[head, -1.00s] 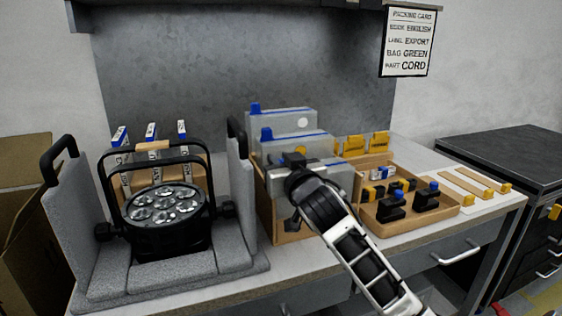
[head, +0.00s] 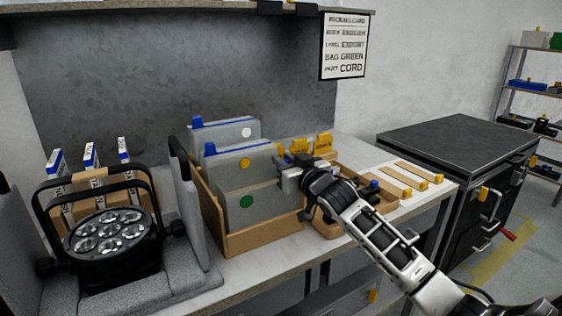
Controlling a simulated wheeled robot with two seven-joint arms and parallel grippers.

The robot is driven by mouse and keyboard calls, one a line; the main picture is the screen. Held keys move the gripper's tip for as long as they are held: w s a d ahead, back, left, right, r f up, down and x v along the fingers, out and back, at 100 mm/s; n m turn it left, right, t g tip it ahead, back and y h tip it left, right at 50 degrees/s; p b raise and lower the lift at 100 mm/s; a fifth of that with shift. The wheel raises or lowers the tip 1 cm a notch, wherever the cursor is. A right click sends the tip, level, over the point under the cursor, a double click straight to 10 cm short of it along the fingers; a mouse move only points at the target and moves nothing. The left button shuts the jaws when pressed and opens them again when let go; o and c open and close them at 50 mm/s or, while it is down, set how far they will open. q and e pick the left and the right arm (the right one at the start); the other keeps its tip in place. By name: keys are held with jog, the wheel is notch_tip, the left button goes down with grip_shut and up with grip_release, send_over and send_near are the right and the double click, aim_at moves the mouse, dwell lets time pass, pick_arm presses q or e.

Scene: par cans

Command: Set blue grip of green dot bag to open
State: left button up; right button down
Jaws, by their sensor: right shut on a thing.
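The green dot bag (head: 246,203) is a grey upright bag at the front of a wooden box, with a green dot on its face. My right gripper (head: 283,172) is at the right end of the bag's top edge, shut on the bag's blue grip. The jaws hide the grip itself. The bag's top edge left of the jaws shows no blue strip. Behind it stand the yellow dot bag (head: 225,168) and the white dot bag (head: 222,132), each with a blue strip and a blue grip at its left end. My left gripper is not in view.
The wooden box (head: 262,240) holds the bags. A black par can (head: 100,240) sits in grey foam at left. Yellow-tabbed pieces (head: 322,143) and a wooden tray stand close behind and beside my right gripper. A card (head: 344,46) hangs above.

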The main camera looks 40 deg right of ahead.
jog(key=c, duration=1.2)
grip_release()
jog(key=shift+c, duration=0.2)
jog(key=s+a, duration=0.1)
jog(key=s, duration=1.5)
jog(key=shift+b, duration=0.3)
jog(key=shift+a, duration=0.15)
jog(key=s+a+f+n+g+y+p, duration=0.1)
jog(key=s+a+f+g, duration=0.15)
jog(key=a+f, duration=0.5)
jog(key=s+a+f+g+y, duration=0.1)
jog(key=s+a+f+g, duration=0.2)
jog(key=f, duration=0.7)
jog(key=s+a+f+n+g+y, duration=0.1)
jog(key=s+a+f, duration=0.3)
jog(key=a, duration=0.3)
jog(key=s+a+f+n+g+y, duration=0.1)
jog(key=s+a+f, duration=0.3)
jog(key=a, duration=0.3)
jog(key=shift+s+a+y+p, duration=0.15)
jog(key=shift+a+y+p, duration=0.15)
jog(key=shift+p, duration=0.1)
